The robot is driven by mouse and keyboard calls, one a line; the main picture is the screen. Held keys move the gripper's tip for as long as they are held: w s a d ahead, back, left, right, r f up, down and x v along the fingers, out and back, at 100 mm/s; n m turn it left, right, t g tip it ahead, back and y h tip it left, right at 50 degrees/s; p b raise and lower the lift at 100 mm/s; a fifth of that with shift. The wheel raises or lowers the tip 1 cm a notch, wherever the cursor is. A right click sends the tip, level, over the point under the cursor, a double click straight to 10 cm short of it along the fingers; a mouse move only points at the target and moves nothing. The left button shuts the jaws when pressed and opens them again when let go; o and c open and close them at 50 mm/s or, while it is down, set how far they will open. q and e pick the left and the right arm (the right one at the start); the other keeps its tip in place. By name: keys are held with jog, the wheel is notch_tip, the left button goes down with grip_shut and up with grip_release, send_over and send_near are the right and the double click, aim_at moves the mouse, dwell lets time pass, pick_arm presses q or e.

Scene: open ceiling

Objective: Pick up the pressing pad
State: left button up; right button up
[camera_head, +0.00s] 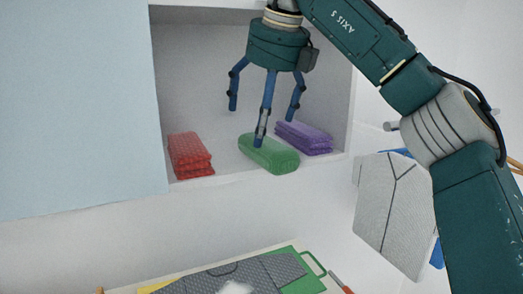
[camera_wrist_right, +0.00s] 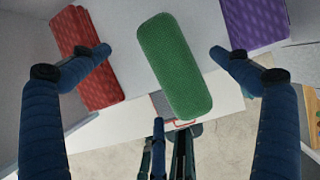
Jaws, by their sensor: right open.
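A green rounded pad (camera_head: 269,154), which looks like the pressing pad, lies in an open white cupboard compartment. My right gripper (camera_head: 262,122) reaches in from above with its fingers spread and empty. In the head view its front finger overlaps the pad; I cannot tell whether it touches. In the right wrist view the pad (camera_wrist_right: 174,65) lies between the two side fingers, with clear gaps on both sides. The third finger is at the bottom middle. My left gripper is not in view.
A red folded stack (camera_head: 190,155) lies left of the pad and a purple folded stack (camera_head: 304,138) lies close on its right. A light blue panel (camera_head: 75,110) covers the left. A grey garment (camera_head: 390,205) hangs at right. Grey patterned cloth (camera_head: 220,277) lies below.

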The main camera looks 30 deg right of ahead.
notch_tip(320, 180, down, 5)
jog(key=shift+w+d+p, duration=0.15)
jog(key=shift+p, duration=0.3)
jog(key=shift+w+f, duration=0.2)
jog(key=shift+f, duration=0.1)
jog(key=shift+r, duration=0.1)
jog(key=c, duration=1.5)
